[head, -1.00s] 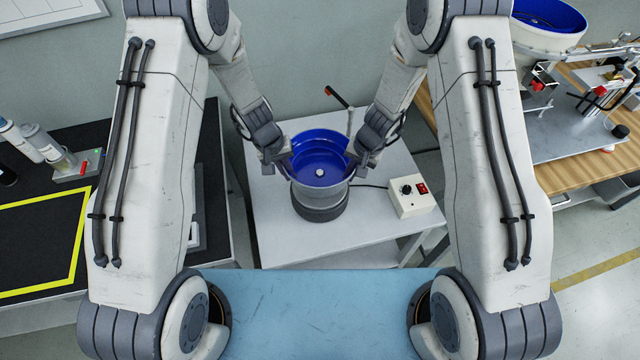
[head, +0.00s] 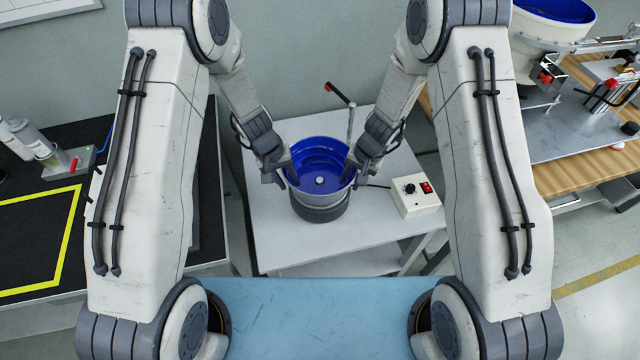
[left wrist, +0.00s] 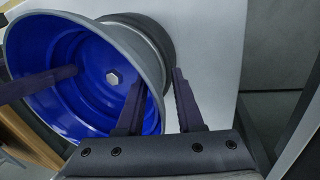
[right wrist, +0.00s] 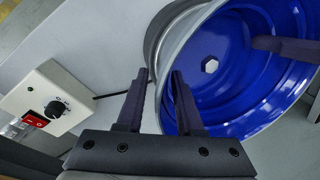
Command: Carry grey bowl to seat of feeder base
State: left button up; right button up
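The grey bowl (head: 297,186), blue inside with a bolt head at its centre, sits upright over the dark round feeder base (head: 320,213) on a white table. I see no gap between them, though the seat itself is hidden. My left gripper (head: 278,171) is at the bowl's left rim and my right gripper (head: 359,165) at its right rim. In the left wrist view the gripper (left wrist: 160,78) has one finger inside the bowl (left wrist: 75,90) and one outside, with space between. In the right wrist view the gripper (right wrist: 160,73) straddles the rim likewise, its fingers apart.
A control box (head: 414,197) with a knob and red switch stands right of the base. A red-tipped lever on a post (head: 351,122) rises behind the bowl. A wooden bench (head: 560,166) with another blue bowl is at right. A black table (head: 95,235) is at left.

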pick_arm(q)
jog(key=shift+r, duration=0.1)
pick_arm(e)
jog(key=shift+s, duration=0.1)
pick_arm(q)
jog(key=shift+r, duration=0.15)
pick_arm(e)
jog(key=shift+a, duration=0.1)
jog(key=shift+r, duration=0.15)
pick_arm(q)
jog(key=v, duration=1.1)
jog(key=shift+r, duration=0.25)
pick_arm(e)
jog(key=v, duration=1.1)
jog(key=shift+r, duration=0.35)
pick_arm(q)
jog(key=shift+a, duration=0.1)
